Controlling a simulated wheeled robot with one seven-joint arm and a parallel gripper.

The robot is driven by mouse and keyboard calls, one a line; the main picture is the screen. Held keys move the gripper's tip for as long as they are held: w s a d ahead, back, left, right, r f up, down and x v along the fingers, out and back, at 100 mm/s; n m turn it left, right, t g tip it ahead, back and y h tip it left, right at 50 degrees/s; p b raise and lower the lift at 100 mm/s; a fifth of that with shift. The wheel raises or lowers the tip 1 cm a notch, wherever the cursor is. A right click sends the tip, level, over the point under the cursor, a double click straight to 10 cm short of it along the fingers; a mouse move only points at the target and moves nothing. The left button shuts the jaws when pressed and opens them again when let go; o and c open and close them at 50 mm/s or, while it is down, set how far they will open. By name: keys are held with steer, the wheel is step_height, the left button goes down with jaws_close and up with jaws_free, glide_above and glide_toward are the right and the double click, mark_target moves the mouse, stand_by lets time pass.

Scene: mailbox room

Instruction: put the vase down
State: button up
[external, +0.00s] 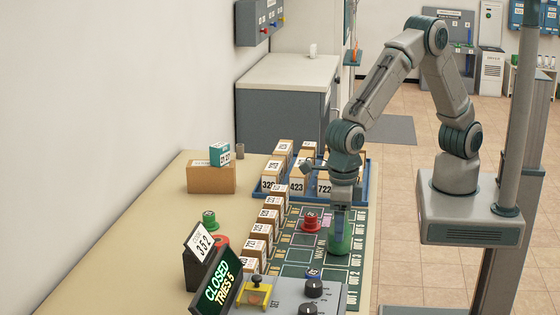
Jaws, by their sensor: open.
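A green rounded object (339,238), which looks like the vase, stands on the dark green marked mat (300,240) near its right side. It appears upright, and its upper part is hidden by my gripper. My gripper (341,210) points straight down directly over it, with the fingers at its top. The jaws are open. At this size I cannot tell whether the fingers touch it.
Several numbered boxes (257,248) line the mat's left edge. More stand in a blue tray (367,184) behind. A red item (310,221) sits on the mat left of my gripper. A control panel (290,299) and a "CLOSED" sign (217,284) are in front. The table's left side is mostly clear.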

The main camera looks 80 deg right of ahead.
step_height(320, 180, up, 12)
steer(key=shift+f+b, duration=0.25)
steer(key=shift+b, duration=0.05)
steer(key=shift+w+d+r, duration=0.1)
steer(key=shift+d, duration=0.2)
steer(key=d+r+m+t, duration=0.1)
steer(key=d+r+m, duration=0.1)
steer(key=d+m, duration=0.85)
steer(key=d+r+m+t, duration=0.1)
steer(key=d+r+m, duration=0.1)
steer(key=d+m, duration=0.85)
steer(key=s+d+f+m, duration=0.1)
steer(key=s+d+m, duration=0.4)
steer(key=d+m, duration=0.2)
steer(key=s+d+f+m+t, duration=0.1)
steer(key=s+d+m, duration=0.3)
steer(key=d+m, duration=0.4)
steer(key=shift+s+d+f, duration=0.25)
steer(key=shift+s+d, duration=0.15)
steer(key=shift+d, duration=0.85)
